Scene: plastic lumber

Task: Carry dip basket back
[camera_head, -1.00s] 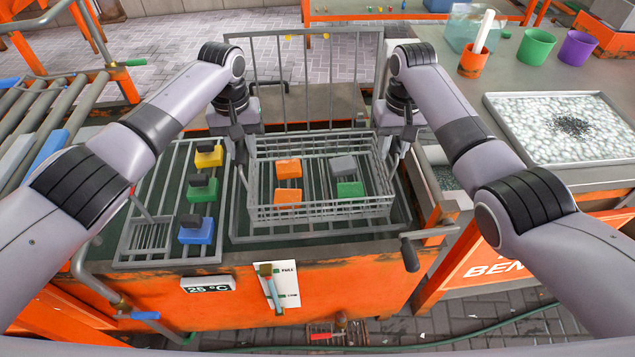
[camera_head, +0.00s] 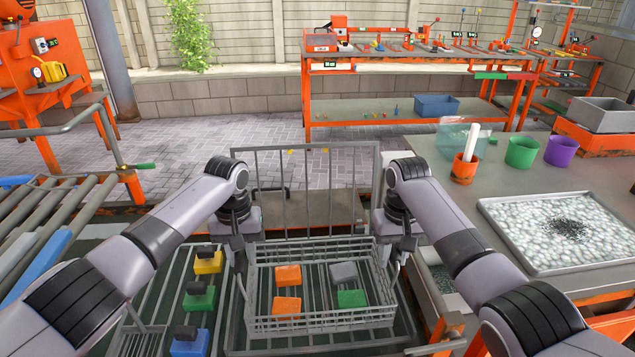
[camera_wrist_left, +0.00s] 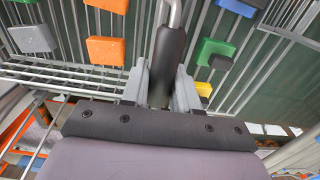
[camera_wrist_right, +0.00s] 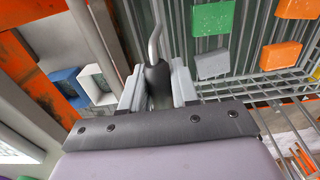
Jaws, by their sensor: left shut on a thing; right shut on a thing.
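The dip basket (camera_head: 320,322) is a grey wire basket over the tank in the head view. It holds two orange blocks (camera_head: 287,276), a grey block (camera_head: 343,273) and a green block (camera_head: 351,298). My left gripper (camera_head: 238,252) is at its left side; in the left wrist view its fingers (camera_wrist_left: 163,92) are shut on a dark handle grip (camera_wrist_left: 168,62). My right gripper (camera_head: 400,250) is at its right side; in the right wrist view its fingers (camera_wrist_right: 158,88) are shut on the other dark grip (camera_wrist_right: 157,77). I cannot tell whether the basket touches the grating below.
Left of the basket, yellow (camera_head: 208,262), green (camera_head: 199,295) and blue (camera_head: 190,342) blocks with dark tops sit on a rack. An upright wire lid (camera_head: 305,190) stands behind. A tray of pale pellets (camera_head: 560,232) lies on the right bench. A roller conveyor (camera_head: 40,215) is at left.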

